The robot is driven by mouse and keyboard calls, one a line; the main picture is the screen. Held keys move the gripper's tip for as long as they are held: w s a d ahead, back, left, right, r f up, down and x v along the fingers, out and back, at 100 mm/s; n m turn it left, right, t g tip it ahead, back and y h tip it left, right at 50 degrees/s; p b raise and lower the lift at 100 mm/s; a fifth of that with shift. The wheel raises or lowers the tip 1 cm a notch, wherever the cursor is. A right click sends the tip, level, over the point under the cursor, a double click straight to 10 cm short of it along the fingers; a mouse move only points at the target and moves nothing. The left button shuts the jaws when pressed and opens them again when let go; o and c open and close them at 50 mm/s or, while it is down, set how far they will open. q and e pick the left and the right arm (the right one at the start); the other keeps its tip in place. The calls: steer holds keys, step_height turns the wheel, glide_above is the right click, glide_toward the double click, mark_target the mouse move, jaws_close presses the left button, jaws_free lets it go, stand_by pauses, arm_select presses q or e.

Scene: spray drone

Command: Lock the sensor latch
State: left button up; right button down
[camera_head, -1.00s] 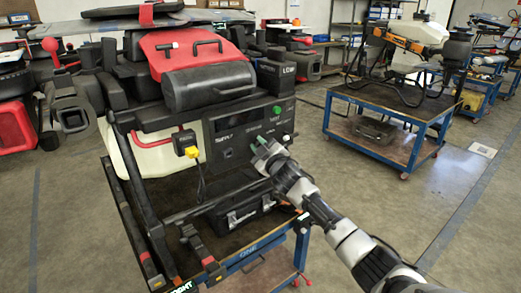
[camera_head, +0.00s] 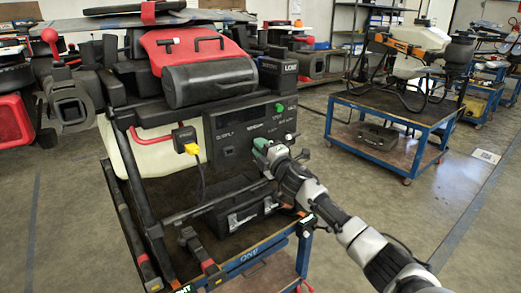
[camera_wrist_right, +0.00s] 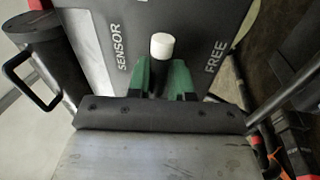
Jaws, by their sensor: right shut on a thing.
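The sensor latch shows in the right wrist view as a white round-ended knob (camera_wrist_right: 162,46) between the printed words SENSOR and FREE on a dark panel. The green fingertips of my right gripper (camera_wrist_right: 160,78) are closed around it from both sides, with the white end sticking out past them. In the head view my right gripper (camera_head: 262,151) is at the lower right of the drone's dark front panel (camera_head: 228,128); the latch is hidden there behind the fingers. My left gripper is not in view.
A black case (camera_head: 240,212) lies on the blue cart (camera_head: 250,262) below. A second blue cart (camera_head: 385,150) stands back right. The floor between the carts is clear.

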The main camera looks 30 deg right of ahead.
steer(key=shift+f+n, duration=0.1)
steer(key=shift+n, duration=0.3)
steer(key=c, duration=1)
jaws_free()
steer(key=shift+c, duration=0.2)
steer(key=b+v, duration=0.2)
steer(key=v, duration=0.8)
steer(key=shift+s, duration=0.35)
steer(key=shift+f, duration=0.2)
